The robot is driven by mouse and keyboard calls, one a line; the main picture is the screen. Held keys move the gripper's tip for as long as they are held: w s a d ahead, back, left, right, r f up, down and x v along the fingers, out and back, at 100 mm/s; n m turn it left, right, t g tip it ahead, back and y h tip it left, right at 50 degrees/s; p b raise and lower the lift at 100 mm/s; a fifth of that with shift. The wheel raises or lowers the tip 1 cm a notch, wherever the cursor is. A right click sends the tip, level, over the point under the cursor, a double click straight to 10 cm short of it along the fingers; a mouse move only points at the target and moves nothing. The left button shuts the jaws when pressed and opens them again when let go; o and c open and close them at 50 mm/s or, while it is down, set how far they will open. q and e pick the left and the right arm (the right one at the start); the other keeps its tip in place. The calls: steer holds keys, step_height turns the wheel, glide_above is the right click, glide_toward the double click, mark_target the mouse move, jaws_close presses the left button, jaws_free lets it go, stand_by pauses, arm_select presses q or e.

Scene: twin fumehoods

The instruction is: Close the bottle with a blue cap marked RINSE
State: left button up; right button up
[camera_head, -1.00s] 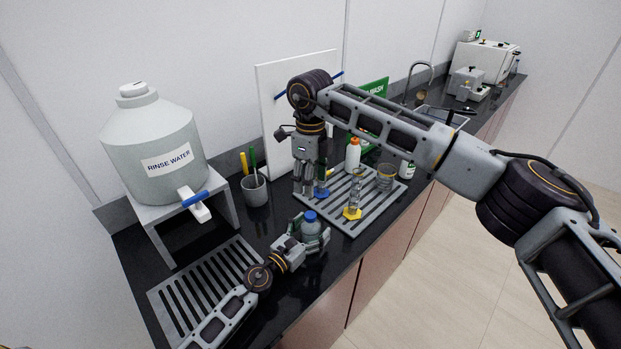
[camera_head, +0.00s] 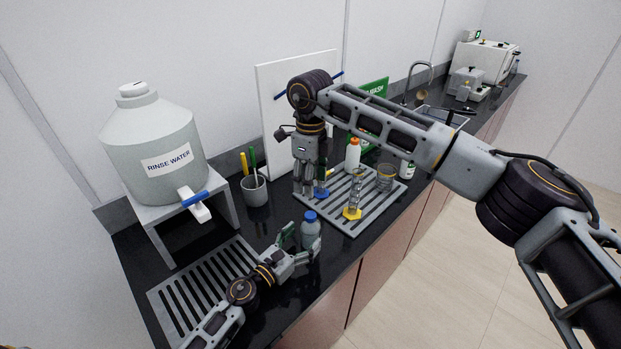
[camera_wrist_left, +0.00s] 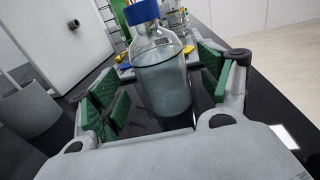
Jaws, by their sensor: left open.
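A clear bottle (camera_head: 311,233) with greyish contents stands upright on the black counter. A blue cap (camera_head: 310,216) sits on its neck; I cannot tell how tight it is, and no RINSE marking is legible. In the left wrist view the bottle (camera_wrist_left: 166,82) stands ahead, between the spread green-padded fingers, with the cap (camera_wrist_left: 142,12) cut by the top edge. My left gripper (camera_head: 302,242) is open, low beside the bottle and not gripping it. My right gripper (camera_head: 304,186) points down over the left end of the grey rack; its finger opening is unclear.
The slatted rack (camera_head: 352,229) holds a yellow-based cylinder (camera_head: 354,204), a beaker (camera_head: 385,177) and a white orange-topped bottle (camera_head: 353,153). A brush cup (camera_head: 255,191) and a rinse water tank (camera_head: 155,150) stand left. The counter's front edge is close to the bottle.

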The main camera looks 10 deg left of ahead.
arm_select(q)
steer(key=shift+v, duration=3.65)
